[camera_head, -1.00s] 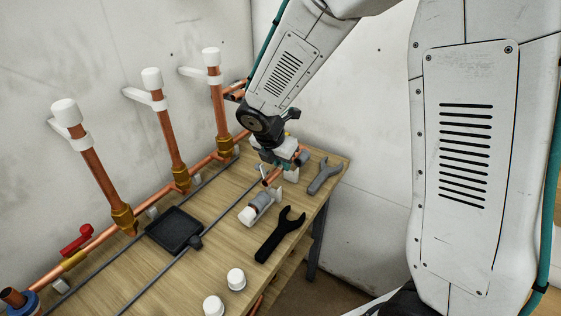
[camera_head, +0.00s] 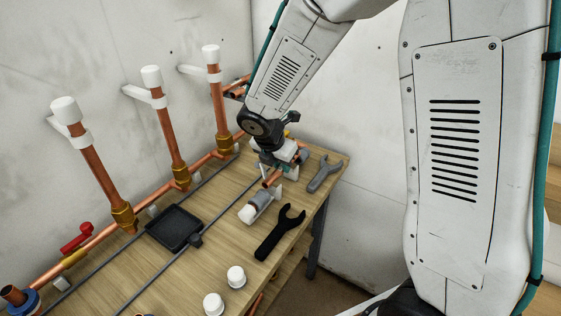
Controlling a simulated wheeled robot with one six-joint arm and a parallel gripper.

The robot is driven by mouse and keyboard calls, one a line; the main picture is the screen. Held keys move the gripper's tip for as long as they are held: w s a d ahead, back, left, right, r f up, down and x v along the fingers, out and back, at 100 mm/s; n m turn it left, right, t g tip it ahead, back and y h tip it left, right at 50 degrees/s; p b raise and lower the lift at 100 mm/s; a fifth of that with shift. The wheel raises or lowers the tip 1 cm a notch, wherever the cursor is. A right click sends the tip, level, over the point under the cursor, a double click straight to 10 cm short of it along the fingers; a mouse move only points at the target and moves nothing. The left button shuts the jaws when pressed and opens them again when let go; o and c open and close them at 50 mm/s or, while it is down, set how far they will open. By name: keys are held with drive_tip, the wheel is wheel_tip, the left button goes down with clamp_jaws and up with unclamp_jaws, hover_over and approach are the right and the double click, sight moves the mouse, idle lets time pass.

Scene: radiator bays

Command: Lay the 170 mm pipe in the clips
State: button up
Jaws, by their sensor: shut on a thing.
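My gripper (camera_head: 280,168) is low over the far right end of the wooden bench, shut on a short copper pipe (camera_head: 270,179). The pipe's near end shows beneath the jaws; the rest is hidden by the gripper. I cannot read its length. A white piece (camera_head: 292,172), perhaps a clip, shows just right of the gripper. A white holder with a grey cylinder (camera_head: 262,203) sits nearer, in front of the gripper. Whether the pipe touches either of them I cannot tell.
Three upright copper pipes with white caps (camera_head: 166,132) stand on a copper run along the wall. A black tray (camera_head: 174,227), a black wrench (camera_head: 280,234), a grey wrench (camera_head: 324,174) and white caps (camera_head: 236,277) lie on the bench (camera_head: 130,270).

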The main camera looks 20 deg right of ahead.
drive_tip(key=shift+f, duration=0.2)
idle(0.5)
drive_tip(key=shift+f, duration=1.1)
drive_tip(key=o, duration=0.9)
drive_tip(key=v, duration=0.7)
drive_tip(key=shift+r, duration=0.4)
